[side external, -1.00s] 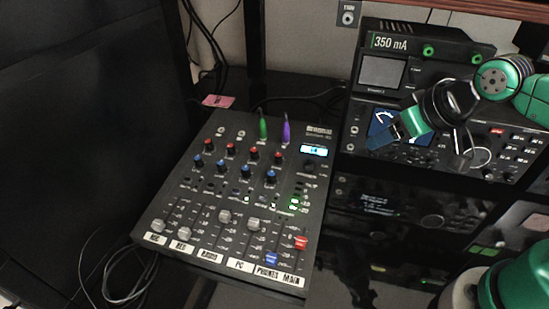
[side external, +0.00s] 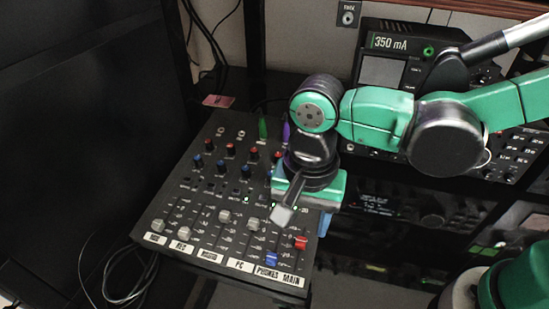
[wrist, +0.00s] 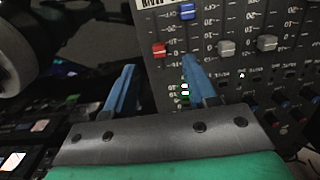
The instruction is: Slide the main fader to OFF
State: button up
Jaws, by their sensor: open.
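The mixer (side external: 205,165) lies on the desk with its row of faders toward the front. The main fader's red cap (side external: 300,243) sits in the rightmost slot, a little above the MAIN label (side external: 292,281). It also shows in the wrist view (wrist: 160,50), beyond my fingertips and roughly in line with the gap between them. My gripper (side external: 303,220) is open and empty over the right edge of the mixer, behind the red cap and apart from it. In the wrist view its two blue fingers (wrist: 160,72) are spread.
The blue PHONES fader cap (side external: 271,259) is close to the left of the red one and nearer the front. Grey fader caps (side external: 254,224) stand further left. A dark equipment rack (side external: 380,205) is right of the mixer. Cables (side external: 130,275) lie at the left.

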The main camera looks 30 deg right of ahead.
aim_at(301, 240)
jog(key=shift+f, duration=2.25)
grip_shut()
